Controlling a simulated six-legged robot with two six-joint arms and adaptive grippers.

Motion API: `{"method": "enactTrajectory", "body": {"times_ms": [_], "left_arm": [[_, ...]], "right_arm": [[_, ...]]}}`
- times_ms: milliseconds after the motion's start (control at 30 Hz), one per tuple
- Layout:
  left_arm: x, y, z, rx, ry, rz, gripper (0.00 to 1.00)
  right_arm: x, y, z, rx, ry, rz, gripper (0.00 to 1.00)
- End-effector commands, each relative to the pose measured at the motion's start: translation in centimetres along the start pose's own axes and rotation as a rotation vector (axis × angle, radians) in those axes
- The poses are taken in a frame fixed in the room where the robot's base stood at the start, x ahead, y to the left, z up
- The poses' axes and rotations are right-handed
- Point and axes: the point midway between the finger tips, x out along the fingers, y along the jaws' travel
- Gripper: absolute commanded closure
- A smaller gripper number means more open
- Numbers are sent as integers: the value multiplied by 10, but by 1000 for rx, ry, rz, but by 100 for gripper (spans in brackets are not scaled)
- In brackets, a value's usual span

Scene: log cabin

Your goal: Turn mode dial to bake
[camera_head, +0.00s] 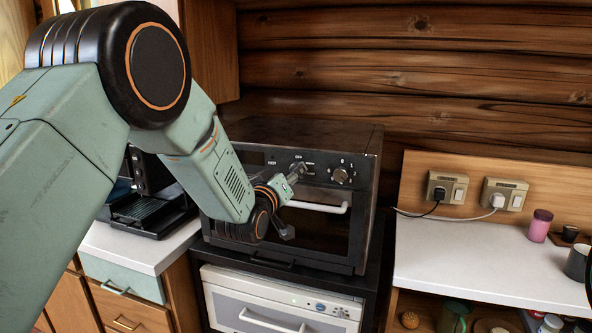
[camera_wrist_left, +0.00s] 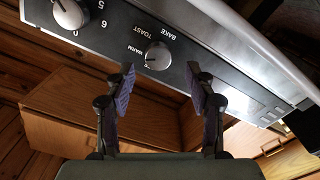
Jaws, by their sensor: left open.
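The toaster oven (camera_head: 365,215) stands on a dark stand against the log wall. In the left wrist view its mode dial (camera_wrist_left: 158,56) is a silver-grey knob, with the words WARM, TOAST and BAKE printed around it. My right gripper is not in view.
A second dial (camera_head: 340,175), with numbers, sits right of the gripper. The oven door handle (camera_head: 318,207) runs just below. A white appliance (camera_head: 275,305) is underneath. A coffee machine (camera_head: 150,205) stands left. The right counter (camera_head: 470,260) has free room, with a pink jar (camera_head: 538,226).

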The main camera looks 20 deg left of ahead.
Motion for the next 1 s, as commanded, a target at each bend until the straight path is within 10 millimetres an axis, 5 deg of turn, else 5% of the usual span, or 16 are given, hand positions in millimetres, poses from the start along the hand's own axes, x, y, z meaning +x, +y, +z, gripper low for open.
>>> {"method": "enactTrajectory", "body": {"times_ms": [300,700,1000], "left_arm": [[32,4,2,2,-2,3,45],[38,5,4,2,-3,3,45],[38,5,3,2,-3,3,69]], "right_arm": [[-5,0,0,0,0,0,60],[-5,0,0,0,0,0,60],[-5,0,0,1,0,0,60]]}}
